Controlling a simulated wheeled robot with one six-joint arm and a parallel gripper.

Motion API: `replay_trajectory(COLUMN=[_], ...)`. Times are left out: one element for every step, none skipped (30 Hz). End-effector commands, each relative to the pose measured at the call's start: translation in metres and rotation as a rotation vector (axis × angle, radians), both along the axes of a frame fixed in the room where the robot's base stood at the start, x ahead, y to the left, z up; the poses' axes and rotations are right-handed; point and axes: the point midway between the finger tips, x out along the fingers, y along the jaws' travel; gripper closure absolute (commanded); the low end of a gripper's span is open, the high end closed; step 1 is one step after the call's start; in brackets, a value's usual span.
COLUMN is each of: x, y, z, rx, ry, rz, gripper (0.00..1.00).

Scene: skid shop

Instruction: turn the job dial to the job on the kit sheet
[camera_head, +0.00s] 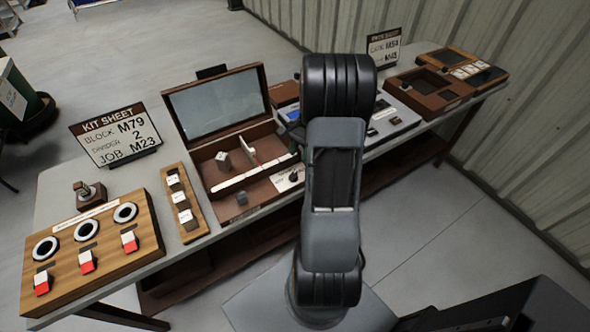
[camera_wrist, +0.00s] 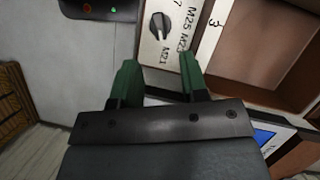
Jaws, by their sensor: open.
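The kit sheet (camera_head: 115,135) stands at the back left of the bench and reads block M79, divider 2, job M23. The arm hides the gripper in the head view.
The open wooden case (camera_head: 222,172) has a raised lid and holds small blocks. A wooden board (camera_head: 92,250) with rings and red-white switches lies at the left. A narrow block rack (camera_head: 184,203) stands between. A second sign (camera_head: 384,47) and brown tray (camera_head: 430,88) are at the right.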

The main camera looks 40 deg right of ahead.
Motion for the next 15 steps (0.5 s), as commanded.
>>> replay_trajectory(x=[-0.001,-0.002,-0.003,-0.003,-0.003,-0.004,-0.005,-0.005,-0.005,-0.006,-0.006,-0.006,-0.006,-0.006,-0.007], y=[0.005,0.007,0.010,0.011,0.013,0.015,0.017,0.018,0.020,0.021,0.022,0.023,0.024,0.025,0.026], z=[-0.009,-0.014,-0.021,-0.026,-0.030,-0.035,-0.039,-0.043,-0.048,-0.051,-0.053,-0.056,-0.058,-0.060,-0.062], rx=[0.002,0.002,0.002,0.003,0.002,0.001,0.001,0.002,0.001,0.002,0.001,0.000,0.000,0.001,0.001], ry=[0.003,0.003,0.003,0.004,0.003,0.002,0.002,0.003,0.002,0.002,0.001,0.000,0.000,0.001,0.001], rz=[0.002,0.002,0.002,0.001,0.001,0.001,0.001,0.001,0.002,0.002,0.003,0.002,0.002,0.003,0.003], gripper=[0.60,0.60,0.60,0.60,0.60,0.60,0.60,0.60,0.60,0.60,0.60,0.60,0.60,0.60,0.60])
